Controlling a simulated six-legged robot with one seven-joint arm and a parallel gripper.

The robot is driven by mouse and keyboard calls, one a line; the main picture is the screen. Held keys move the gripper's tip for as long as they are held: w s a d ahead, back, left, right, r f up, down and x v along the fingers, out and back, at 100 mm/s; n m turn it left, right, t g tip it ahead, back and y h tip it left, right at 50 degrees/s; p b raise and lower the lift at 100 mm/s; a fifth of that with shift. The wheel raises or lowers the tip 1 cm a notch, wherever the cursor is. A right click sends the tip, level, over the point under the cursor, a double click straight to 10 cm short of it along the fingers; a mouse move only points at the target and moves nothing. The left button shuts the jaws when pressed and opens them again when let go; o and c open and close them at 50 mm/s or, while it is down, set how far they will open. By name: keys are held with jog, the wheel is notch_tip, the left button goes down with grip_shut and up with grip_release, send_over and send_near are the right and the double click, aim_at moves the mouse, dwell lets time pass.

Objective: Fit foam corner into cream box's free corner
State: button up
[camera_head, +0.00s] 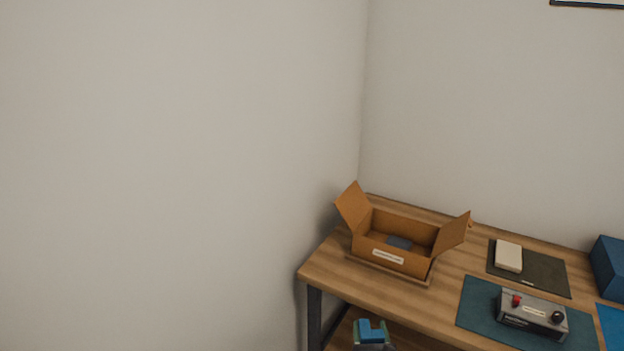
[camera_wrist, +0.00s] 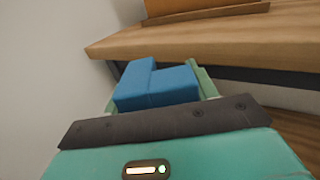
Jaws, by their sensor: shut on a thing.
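My gripper (camera_wrist: 160,82) is shut on a blue foam corner (camera_wrist: 150,92), a stepped block between the two green fingers in the wrist view. In the head view the foam corner (camera_head: 370,330) shows at the bottom edge, in front of the table's front edge and apart from it. A small cream box (camera_head: 508,257) lies flat on a dark mat on the table, to the right of an open cardboard box. No foam pieces can be made out on the cream box at this size. My gripper is well to the left of it and nearer the camera.
The open brown cardboard box (camera_head: 400,262), flaps spread, holds a dark grey item (camera_head: 399,242). A grey device with knobs (camera_head: 532,313) sits on a teal mat (camera_head: 476,305). A blue box (camera_head: 610,266) stands at the right. Walls bound the wooden table (camera_head: 335,270) behind and left.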

jog(key=shift+s+a+f+y, duration=0.2)
jog(key=shift+a+f, duration=0.25)
jog(key=shift+f, duration=0.2)
jog(key=shift+s+a+f+y, duration=0.1)
jog(key=shift+s+a+f, duration=0.1)
jog(key=shift+a+f, duration=0.35)
jog(key=shift+w+d+r, duration=0.3)
jog(key=shift+d+r, duration=0.35)
jog(key=shift+r, duration=0.05)
jog(key=shift+w+d+r, duration=0.15)
jog(key=shift+r, duration=0.35)
jog(key=shift+s+d, duration=0.2)
